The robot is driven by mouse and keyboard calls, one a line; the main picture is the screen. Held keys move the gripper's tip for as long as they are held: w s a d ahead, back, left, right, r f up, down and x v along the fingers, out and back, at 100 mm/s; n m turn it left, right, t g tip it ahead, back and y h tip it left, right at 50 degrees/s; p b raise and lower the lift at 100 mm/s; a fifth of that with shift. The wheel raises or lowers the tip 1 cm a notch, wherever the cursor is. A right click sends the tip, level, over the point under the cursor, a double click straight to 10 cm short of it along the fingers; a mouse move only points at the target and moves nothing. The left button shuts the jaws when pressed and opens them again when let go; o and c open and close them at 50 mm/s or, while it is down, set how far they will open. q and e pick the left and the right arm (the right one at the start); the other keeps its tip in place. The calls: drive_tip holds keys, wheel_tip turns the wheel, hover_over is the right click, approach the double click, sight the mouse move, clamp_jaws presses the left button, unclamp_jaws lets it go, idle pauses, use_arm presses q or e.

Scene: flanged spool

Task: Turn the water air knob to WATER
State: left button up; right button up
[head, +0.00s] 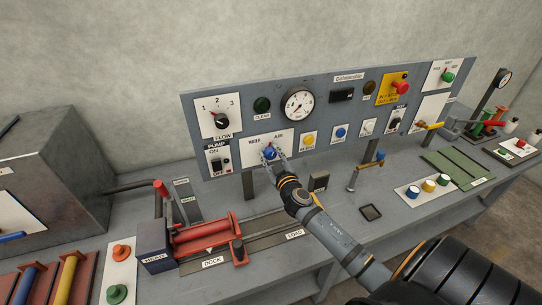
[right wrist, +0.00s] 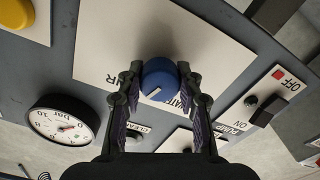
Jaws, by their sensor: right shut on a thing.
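The blue water/air knob (head: 269,153) sits on a white plate (head: 253,159) on the grey panel, with WATER printed at upper left and AIR at upper right. My right gripper (head: 273,158) reaches it from the front. In the right wrist view my right gripper (right wrist: 162,95) has one finger on each side of the knob (right wrist: 158,74) and is shut on it. The knob's white pointer line slants to the lower left there, towards the AIR side rather than WATER. The fingers partly cover both labels. My left gripper is not in view.
The pump switch (head: 216,163) is left of the knob plate, and a yellow button (head: 308,139) is right of it. The pressure gauge (head: 298,104) is above. A red spool fixture (head: 205,236) stands on the bench at lower left.

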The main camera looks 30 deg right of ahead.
drive_tip(key=n, duration=0.5)
drive_tip(key=shift+n, duration=0.3)
drive_tip(key=n, duration=0.5)
drive_tip(key=shift+p, duration=0.3)
drive_tip(key=shift+n, duration=0.4)
drive_tip(key=o, duration=1.2)
drive_tip(key=shift+s, duration=0.1)
drive_tip(key=v, duration=1.1)
drive_tip(key=shift+s+f, duration=0.1)
drive_tip(key=shift+s, duration=0.25)
